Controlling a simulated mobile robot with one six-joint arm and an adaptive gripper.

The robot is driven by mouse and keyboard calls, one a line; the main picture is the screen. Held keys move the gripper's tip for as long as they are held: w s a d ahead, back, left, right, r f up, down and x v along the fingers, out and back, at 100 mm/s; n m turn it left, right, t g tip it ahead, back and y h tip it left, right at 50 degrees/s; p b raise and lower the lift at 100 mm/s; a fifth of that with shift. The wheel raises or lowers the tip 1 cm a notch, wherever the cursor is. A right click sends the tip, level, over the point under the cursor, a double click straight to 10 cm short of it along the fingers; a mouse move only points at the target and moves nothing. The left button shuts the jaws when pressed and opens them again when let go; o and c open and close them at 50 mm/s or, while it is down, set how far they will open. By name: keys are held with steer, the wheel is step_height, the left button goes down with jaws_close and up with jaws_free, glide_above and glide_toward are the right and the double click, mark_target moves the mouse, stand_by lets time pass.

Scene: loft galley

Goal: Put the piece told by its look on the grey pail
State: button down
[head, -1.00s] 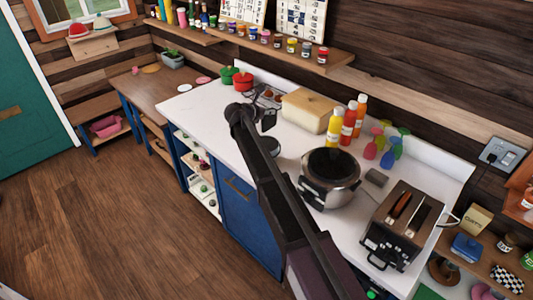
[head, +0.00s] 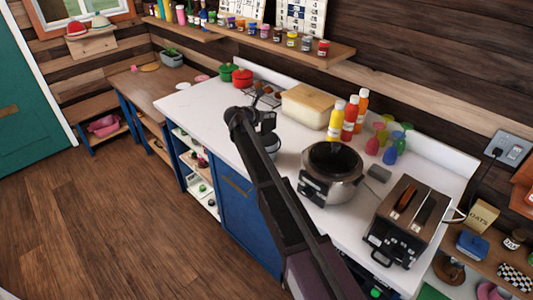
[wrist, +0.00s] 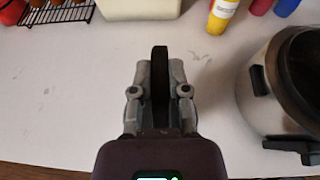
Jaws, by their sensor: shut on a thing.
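My gripper (wrist: 160,80) is shut on a thin, dark, upright-looking piece (wrist: 160,55) that sticks out between its fingers in the wrist view. The piece is seen edge-on, so its full shape cannot be told. The gripper is over the white counter (wrist: 70,105), in front of the cream tub and left of the steel cooker. In the head view my arm hides part of that area, and the held piece is not clear there. I cannot make out a grey pail for certain in either view.
The steel cooker (head: 345,188) stands close to the right of my gripper, with a toaster (head: 408,222) beyond it. Behind are a cream tub (head: 308,108), sauce bottles (head: 350,120) and a wire rack (wrist: 62,14). Red and green pots (head: 241,77) stand farther left. Counter left of my gripper is clear.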

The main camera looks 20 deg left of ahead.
steer(key=shift+f+b, duration=0.45)
steer(key=shift+f, duration=0.25)
steer(key=c, duration=0.5)
jaws_free()
steer(key=shift+c, duration=0.2)
steer(key=shift+w, duration=0.1)
steer(key=shift+r, duration=0.15)
